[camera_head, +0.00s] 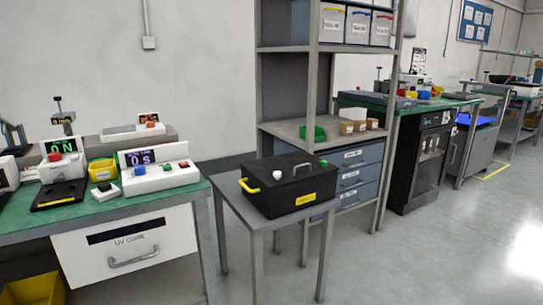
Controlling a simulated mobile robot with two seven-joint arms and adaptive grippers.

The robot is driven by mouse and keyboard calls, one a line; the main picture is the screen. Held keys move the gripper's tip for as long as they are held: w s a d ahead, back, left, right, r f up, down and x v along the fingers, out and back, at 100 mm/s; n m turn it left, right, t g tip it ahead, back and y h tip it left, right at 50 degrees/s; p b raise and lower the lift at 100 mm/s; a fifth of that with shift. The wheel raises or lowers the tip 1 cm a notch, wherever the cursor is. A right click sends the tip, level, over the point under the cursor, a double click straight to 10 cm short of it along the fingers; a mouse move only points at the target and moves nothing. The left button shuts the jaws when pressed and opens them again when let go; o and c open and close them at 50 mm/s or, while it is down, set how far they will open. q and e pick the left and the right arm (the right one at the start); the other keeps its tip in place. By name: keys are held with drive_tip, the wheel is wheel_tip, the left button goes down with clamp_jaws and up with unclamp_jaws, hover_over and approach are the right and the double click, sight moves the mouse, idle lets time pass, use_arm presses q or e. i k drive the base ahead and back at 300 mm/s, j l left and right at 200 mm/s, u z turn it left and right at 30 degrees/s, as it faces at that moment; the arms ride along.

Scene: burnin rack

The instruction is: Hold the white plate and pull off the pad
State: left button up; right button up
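A small white plate-like piece (105,193) lies on the green bench top at the left, in front of a yellow bin. A small dark pad-like patch (104,186) sits on top of it. They are too small for me to be sure that these are the plate and the pad. Neither of my grippers shows in the head view.
The green bench (142,205) also holds a white display unit (158,170), a yellow bin (101,170) and a black plate device (60,194). A black box (288,184) stands on a grey table (243,212) to the right. A grey rack (290,128) stands behind it. Floor is open at right.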

sight(104, 188)
drive_tip(key=i+j+u, duration=0.45)
drive_tip(key=i+u, duration=0.25)
drive_tip(key=i, duration=0.15)
drive_tip(key=i+u, duration=0.35)
drive_tip(key=i+j, duration=0.05)
drive_tip(key=i, duration=0.05)
